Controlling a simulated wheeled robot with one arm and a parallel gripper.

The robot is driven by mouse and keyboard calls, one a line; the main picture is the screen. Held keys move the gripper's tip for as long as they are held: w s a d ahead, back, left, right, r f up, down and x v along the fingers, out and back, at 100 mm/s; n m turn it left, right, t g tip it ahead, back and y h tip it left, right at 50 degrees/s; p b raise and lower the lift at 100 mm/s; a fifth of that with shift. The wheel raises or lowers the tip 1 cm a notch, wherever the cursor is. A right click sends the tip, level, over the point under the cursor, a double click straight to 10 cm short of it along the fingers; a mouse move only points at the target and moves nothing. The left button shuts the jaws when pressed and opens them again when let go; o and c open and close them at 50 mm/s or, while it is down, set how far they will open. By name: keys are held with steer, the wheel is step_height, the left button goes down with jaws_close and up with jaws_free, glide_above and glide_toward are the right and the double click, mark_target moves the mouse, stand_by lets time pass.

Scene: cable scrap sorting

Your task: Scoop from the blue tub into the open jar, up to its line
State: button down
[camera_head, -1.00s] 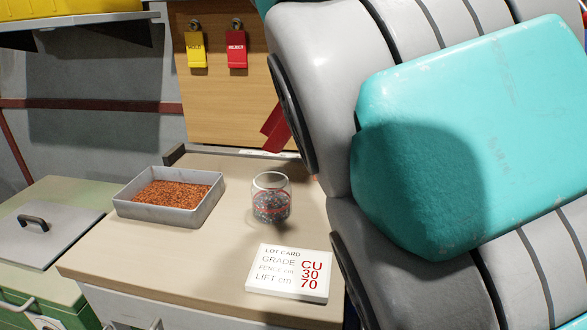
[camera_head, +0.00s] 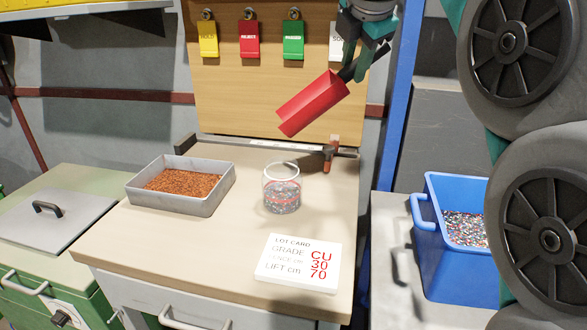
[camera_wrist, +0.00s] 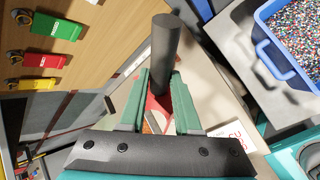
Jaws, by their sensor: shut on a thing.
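The open glass jar (camera_head: 282,190) stands upright on the bench, with a red line around it and mixed grey granules inside; I cannot tell exactly how their top sits against the line. The blue tub (camera_head: 447,270) holds multicoloured granules at the right, partly hidden by my arm; it also shows in the wrist view (camera_wrist: 288,66). My gripper (camera_head: 366,42) is shut on the dark handle of the red scoop (camera_head: 313,104). The scoop is in the air above the back of the bench, tilted down to the left, apart from the jar. No granules are visible in it.
A grey tray (camera_head: 206,200) of copper-coloured granules stands left of the jar. A lot card (camera_head: 298,263) lies in front of it. Coloured tags, including a red one (camera_head: 249,40), hang on the wooden board behind. A blue post (camera_head: 396,125) rises between bench and tub.

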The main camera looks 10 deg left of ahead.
steer(key=shift+d+f, duration=0.1)
steer(key=shift+d, duration=0.1)
steer(key=shift+w+d+f+m+g+y+b, duration=0.2)
steer(key=shift+d+f+m+y, duration=0.25)
steer(key=shift+d+y, duration=0.35)
steer(key=shift+w+d+f+m+g+y+b, duration=0.1)
steer(key=shift+w+d+f+m+g+y, duration=0.2)
steer(key=shift+d+y, duration=0.45)
steer(key=shift+d+f, duration=0.1)
steer(key=shift+f, duration=0.05)
steer(key=shift+w+d+f+m+y, duration=0.1)
steer(key=shift+d+f+m+y, duration=0.15)
steer(key=shift+d+y, duration=0.15)
steer(key=shift+r+p, duration=0.45)
steer(key=shift+r, duration=1.1)
